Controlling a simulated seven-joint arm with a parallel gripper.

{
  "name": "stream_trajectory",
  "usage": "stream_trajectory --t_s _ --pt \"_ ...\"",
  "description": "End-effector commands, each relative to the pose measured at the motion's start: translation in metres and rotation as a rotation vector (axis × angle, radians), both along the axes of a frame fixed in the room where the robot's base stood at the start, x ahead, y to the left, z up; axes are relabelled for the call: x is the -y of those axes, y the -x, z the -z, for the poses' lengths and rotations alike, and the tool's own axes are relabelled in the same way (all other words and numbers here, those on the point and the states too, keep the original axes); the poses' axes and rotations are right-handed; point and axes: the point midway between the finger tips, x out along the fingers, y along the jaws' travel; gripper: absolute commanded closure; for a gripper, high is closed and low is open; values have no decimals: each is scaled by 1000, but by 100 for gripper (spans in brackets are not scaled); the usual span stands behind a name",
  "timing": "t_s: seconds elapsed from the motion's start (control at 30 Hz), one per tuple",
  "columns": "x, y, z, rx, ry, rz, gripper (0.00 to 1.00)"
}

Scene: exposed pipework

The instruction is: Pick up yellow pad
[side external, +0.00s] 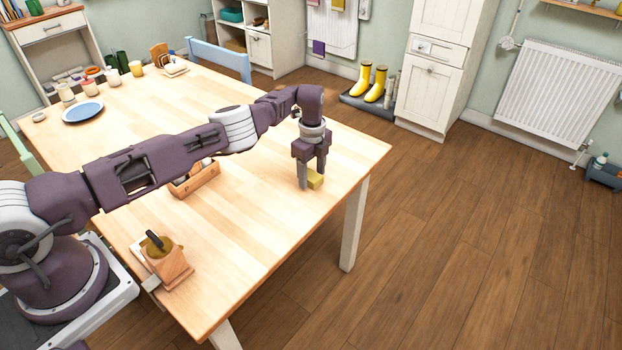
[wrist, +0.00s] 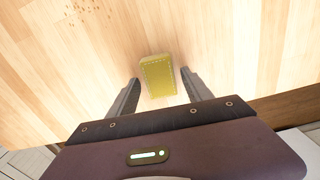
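The yellow pad (side external: 315,179) is a small block on the wooden table, near the table's right edge in the side view. In the wrist view the yellow pad (wrist: 158,75) has a stitched line around its top and lies ahead of and partly between the fingertips. My gripper (side external: 313,181) points down at the pad, with its fingers low by the tabletop. In the wrist view my gripper (wrist: 162,84) is open, one finger on each side of the pad, with a narrow gap on the left; the right finger is very close to it. Whether that finger touches is unclear.
A wooden box with items (side external: 198,182) stands on the table left of the pad, under my arm. A wooden holder (side external: 168,262) is at the near corner. A blue plate (side external: 83,112) and several jars are at the far end. The tabletop around the pad is clear.

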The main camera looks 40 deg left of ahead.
Motion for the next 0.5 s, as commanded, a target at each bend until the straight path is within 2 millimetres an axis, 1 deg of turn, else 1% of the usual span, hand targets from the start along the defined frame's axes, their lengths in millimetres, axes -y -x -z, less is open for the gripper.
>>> stream_trajectory --t_s 0.03,0.07,0.1,0.17,0.2,0.27,0.43,0.5 --pt "0 0 0 0 0 0 54" --pt "0 0 0 0 0 0 60" --pt "0 0 0 0 0 0 68" --pt "0 0 0 0 0 0 80" --pt "0 0 0 0 0 0 88" --pt "0 0 0 0 0 0 99" --pt "0 0 -1 0 0 0 99" --pt "0 -1 -5 2 0 -2 99"
